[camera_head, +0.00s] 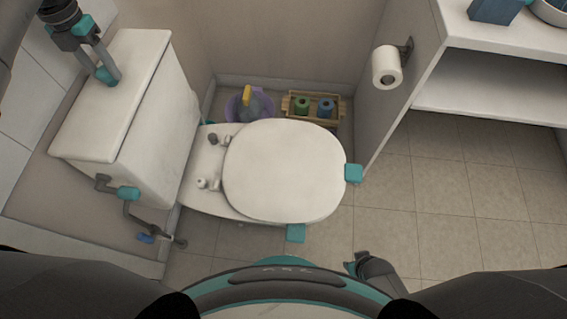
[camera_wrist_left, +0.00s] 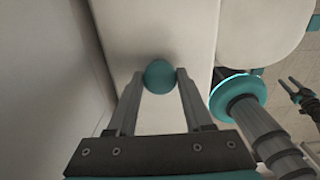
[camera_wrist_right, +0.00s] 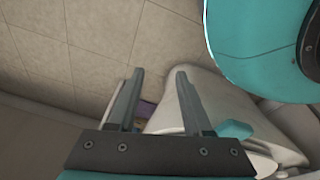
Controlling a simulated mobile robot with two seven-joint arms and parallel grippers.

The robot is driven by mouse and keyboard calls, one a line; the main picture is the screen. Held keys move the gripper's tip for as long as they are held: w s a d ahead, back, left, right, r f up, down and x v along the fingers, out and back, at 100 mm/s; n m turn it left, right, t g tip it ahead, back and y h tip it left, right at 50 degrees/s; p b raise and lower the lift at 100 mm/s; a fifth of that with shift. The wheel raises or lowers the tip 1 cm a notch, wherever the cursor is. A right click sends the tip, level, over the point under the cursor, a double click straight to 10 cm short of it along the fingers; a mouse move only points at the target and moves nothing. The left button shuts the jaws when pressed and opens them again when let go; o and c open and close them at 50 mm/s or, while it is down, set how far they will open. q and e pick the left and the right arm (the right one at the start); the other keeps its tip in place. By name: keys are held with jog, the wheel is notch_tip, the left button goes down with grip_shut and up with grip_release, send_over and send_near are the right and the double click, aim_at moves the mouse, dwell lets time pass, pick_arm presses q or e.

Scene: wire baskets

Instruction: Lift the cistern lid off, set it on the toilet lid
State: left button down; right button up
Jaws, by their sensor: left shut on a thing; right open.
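The white cistern lid (camera_head: 115,110) sits on top of the cistern (camera_head: 165,145) at the left of the head view, and no gap shows beneath it. My left gripper (camera_head: 104,76) is over the lid, shut on its teal knob, which shows between the fingers in the left wrist view (camera_wrist_left: 160,75). The white toilet lid (camera_head: 285,170) is closed and bare, right of the cistern. My right gripper (camera_head: 352,264) is open and empty, low in front of the toilet; its parted fingers show in the right wrist view (camera_wrist_right: 158,72).
A purple bucket (camera_head: 238,108) with a yellow-topped bottle and a wooden crate (camera_head: 297,96) with rolls stand behind the toilet. A paper roll (camera_head: 386,68) hangs on the wall. White shelves (camera_head: 490,90) stand at right. The tiled floor (camera_head: 450,215) there is clear.

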pick_arm(q)
jog(key=shift+r+p, duration=2.05)
jog(key=shift+r, duration=0.35)
jog(key=shift+f, duration=0.1)
